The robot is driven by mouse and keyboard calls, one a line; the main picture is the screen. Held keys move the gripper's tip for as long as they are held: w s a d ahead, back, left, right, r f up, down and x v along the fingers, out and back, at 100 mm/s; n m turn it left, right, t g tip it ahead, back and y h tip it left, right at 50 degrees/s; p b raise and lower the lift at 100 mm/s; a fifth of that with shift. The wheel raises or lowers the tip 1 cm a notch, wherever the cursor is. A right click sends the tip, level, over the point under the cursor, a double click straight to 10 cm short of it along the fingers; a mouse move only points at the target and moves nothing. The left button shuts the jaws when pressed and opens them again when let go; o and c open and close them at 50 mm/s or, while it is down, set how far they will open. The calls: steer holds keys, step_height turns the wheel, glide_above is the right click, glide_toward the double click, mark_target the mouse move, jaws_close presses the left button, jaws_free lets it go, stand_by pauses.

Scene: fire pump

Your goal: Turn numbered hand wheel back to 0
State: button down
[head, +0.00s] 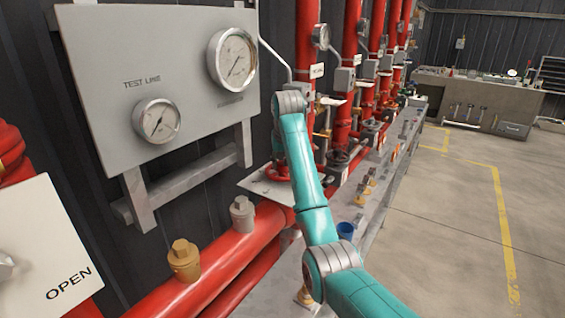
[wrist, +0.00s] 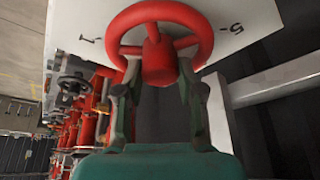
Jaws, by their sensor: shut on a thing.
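The red hand wheel (wrist: 207,40) fills the upper middle of the wrist view, with its thick hub in the centre. It sits in front of a white plate (wrist: 262,50) with dark numbers. A 5 shows to the right of the wheel; the mark to its left looks like a 1 or 4. No 0 is visible. My gripper (wrist: 160,72) is shut on the wheel, one finger on each side of the hub at the near rim. In the head view, part of the red wheel (head: 275,172) and its plate (head: 256,187) show beside my arm; my gripper is hidden there.
A grey panel (head: 185,25) with two gauges stands at the left, above red pipes (head: 215,250). An OPEN sign (head: 40,240) is at the near left. Several red risers (head: 345,110) with valves line the wall behind. The floor at the right (head: 450,240) is clear.

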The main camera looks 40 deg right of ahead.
steer(key=m+h, duration=0.1)
steer(key=m, duration=0.2)
steer(key=shift+w+a+m+g, duration=0.1)
steer(key=shift+a+m+g, duration=0.05)
steer(key=shift+m+g, duration=0.2)
steer(key=m+g, duration=0.1)
steer(key=m, duration=0.2)
steer(key=shift+m+g+h, duration=0.25)
steer(key=shift+m+h, duration=0.1)
steer(key=shift+h, duration=0.05)
steer(key=shift+m, duration=0.3)
steer(key=m+g, duration=0.1)
steer(key=m, duration=0.3)
steer(key=shift+w+g, duration=0.1)
steer(key=shift+g, duration=0.3)
steer(key=m+g, duration=0.1)
steer(key=m, duration=0.2)
steer(key=shift+m, duration=0.3)
steer(key=c, duration=0.8)
jaws_free()
